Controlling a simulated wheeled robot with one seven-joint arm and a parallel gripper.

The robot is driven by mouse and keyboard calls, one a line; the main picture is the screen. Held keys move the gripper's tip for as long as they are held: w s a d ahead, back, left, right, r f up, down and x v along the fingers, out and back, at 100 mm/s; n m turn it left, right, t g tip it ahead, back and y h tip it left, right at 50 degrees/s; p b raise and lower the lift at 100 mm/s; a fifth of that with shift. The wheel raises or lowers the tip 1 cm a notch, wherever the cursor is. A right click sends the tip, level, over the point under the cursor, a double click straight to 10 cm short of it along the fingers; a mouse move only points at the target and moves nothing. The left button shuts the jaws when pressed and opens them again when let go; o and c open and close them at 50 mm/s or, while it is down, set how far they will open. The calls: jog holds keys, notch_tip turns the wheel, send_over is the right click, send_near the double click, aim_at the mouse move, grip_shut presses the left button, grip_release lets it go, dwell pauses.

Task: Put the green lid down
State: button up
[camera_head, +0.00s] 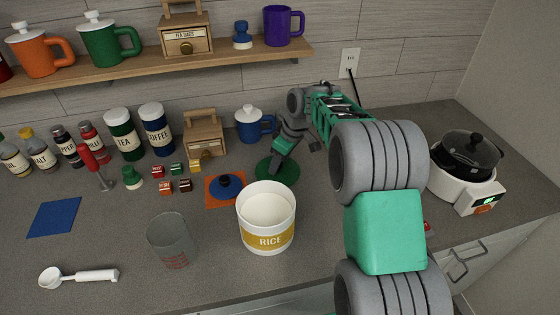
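A flat, round dark green disc, which looks like the green lid (290,175), is behind the rice canister on the counter. My gripper (277,160) points down at the middle of the disc, its fingertips against or just above it. The fingers hide the disc's centre, where a knob might be. The disc appears level and at or very near the counter. I cannot tell whether the fingers are open or shut.
The open white rice canister (266,222) stands in front. A blue lid (228,187) lies on an orange mat (213,199) to the left. A blue mug (250,125) stands behind, and a slow cooker (465,188) at right. A clear measuring cup (170,243) is front left.

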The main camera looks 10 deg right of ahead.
jog(key=shift+d+r, duration=0.1)
jog(key=shift+r, duration=0.35)
jog(key=v, duration=1.1)
jog(key=shift+s+r, duration=0.15)
jog(key=shift+r, duration=0.05)
